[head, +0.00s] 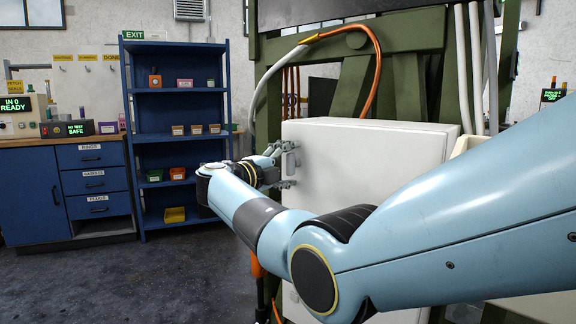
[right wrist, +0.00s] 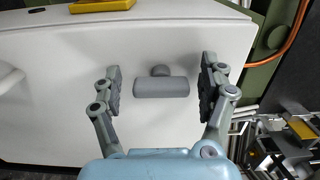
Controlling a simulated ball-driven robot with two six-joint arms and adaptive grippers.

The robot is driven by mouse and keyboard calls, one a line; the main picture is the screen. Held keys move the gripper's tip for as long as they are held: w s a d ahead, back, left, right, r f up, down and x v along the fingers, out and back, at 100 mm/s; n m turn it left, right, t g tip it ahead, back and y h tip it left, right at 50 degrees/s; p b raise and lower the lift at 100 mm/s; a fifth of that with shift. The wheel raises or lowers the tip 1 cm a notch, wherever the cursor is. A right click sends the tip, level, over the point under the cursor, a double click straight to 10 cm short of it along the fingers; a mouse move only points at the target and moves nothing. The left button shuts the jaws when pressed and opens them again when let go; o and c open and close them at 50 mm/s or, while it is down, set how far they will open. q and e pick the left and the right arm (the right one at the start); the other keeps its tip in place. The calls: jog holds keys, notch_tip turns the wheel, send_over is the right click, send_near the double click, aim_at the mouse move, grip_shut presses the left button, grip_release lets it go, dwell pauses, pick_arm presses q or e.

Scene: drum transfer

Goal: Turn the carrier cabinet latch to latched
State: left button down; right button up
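The carrier cabinet (head: 365,145) is a white box with a flat door, mounted on a green frame; its door fills much of the right wrist view (right wrist: 70,125). The latch (right wrist: 161,88) is a grey bar with a round hub beside it, lying crosswise in the right wrist view. My right gripper (right wrist: 162,82) is open, with one finger on each side of the latch and a visible gap at both ends. In the head view the right gripper (head: 284,164) is at the door's left part, and the latch cannot be made out there. My left gripper is not in view.
A pale handle (right wrist: 10,80) and a yellow piece (right wrist: 102,5) are on or by the cabinet. An orange hose (head: 372,75) hangs above it. A blue shelf (head: 180,133) and blue drawer cabinet (head: 92,180) stand at the left. The floor (head: 130,275) before them is clear.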

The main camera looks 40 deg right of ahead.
jog(key=v, duration=1.2)
dwell(0.3)
